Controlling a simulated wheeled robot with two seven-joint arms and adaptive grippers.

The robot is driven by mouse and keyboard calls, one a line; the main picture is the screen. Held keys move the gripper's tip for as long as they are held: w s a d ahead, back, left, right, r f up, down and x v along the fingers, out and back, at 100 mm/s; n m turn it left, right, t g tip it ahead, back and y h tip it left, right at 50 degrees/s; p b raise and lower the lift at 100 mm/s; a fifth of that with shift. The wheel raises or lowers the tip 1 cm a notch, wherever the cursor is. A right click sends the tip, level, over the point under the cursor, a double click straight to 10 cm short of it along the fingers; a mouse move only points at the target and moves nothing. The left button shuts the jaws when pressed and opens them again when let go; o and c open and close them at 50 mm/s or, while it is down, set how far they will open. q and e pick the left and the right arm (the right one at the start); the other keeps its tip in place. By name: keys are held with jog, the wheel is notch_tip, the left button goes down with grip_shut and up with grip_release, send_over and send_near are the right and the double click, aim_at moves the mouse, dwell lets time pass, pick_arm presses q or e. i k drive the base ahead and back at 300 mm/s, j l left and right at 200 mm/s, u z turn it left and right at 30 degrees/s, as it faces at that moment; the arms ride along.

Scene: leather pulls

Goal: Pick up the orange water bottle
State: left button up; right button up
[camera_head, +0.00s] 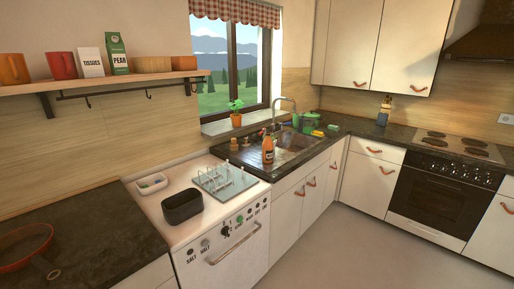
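An orange bottle (268,150) stands upright on the dark counter at the left front corner of the sink (292,146). It has a dark cap or top and a pale patch on its front. Neither of my grippers is in view, so nothing shows near the bottle.
A white appliance (226,238) left of the bottle bears a dark bin (182,207), a wire rack (224,180) and a small white tray (152,184). A pan (24,246) lies on the left counter. A potted plant (236,114) stands behind. The floor (340,245) is clear.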

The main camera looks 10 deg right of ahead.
aim_at(268, 146)
jog(key=i+u, duration=0.3)
jog(key=i, duration=0.3)
jog(key=i+l+u, duration=0.15)
jog(key=i+u, duration=0.15)
jog(key=i, duration=0.25)
